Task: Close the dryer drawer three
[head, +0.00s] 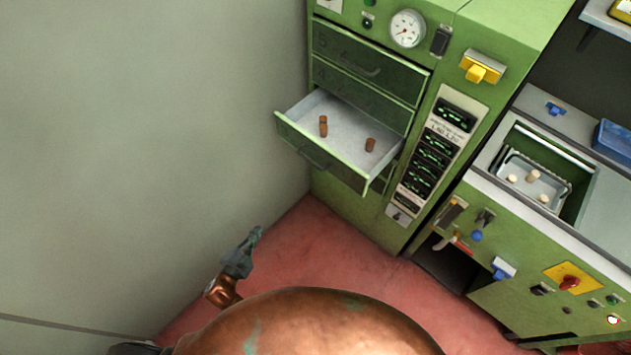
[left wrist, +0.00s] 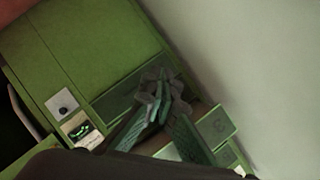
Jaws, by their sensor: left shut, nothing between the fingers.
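The green dryer cabinet (head: 365,215) has a column of drawers. A drawer front marked with what looks like a 3 (left wrist: 217,126) shows in the left wrist view. My left gripper (head: 255,237) is shut and empty, apart from the open drawer, below and in front of it to the left. Its fingers also show in the left wrist view (left wrist: 160,88). My right gripper is not in view.
A grey wall (head: 150,120) stands close on the left of the cabinet. A second green machine (head: 530,255) with a tray (head: 545,180) of pale corks stands at the right. The red floor (head: 340,250) before the dryer is clear.

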